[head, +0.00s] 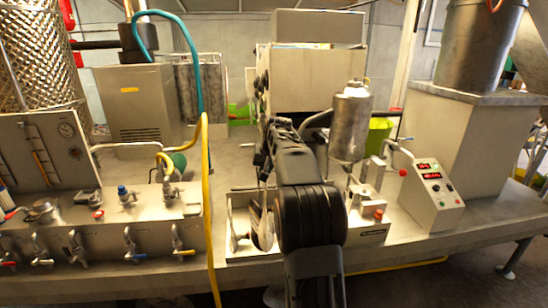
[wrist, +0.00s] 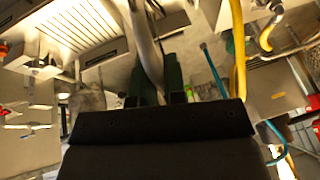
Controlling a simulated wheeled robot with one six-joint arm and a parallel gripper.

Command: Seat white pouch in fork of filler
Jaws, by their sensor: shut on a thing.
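My gripper (wrist: 156,78) shows in the wrist view with two dark green fingers, shut on a pale, narrow thing that I take to be the white pouch (wrist: 147,42). In the head view my black arm covers most of the gripper. A pale, shiny shape that may be the pouch (head: 262,229) hangs upright just left of my arm, over the bench machine's left part. The filler (head: 372,232) is the low metal unit behind my arm, with a silver tank (head: 350,122) above it. Its fork is not clearly seen; my arm hides the middle of the unit.
A control box (head: 437,196) with red displays stands right of the filler. A valve manifold (head: 100,225) with several taps is on the left. A yellow hose (head: 206,190) hangs down between manifold and filler. A large steel housing (head: 458,140) stands at the right.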

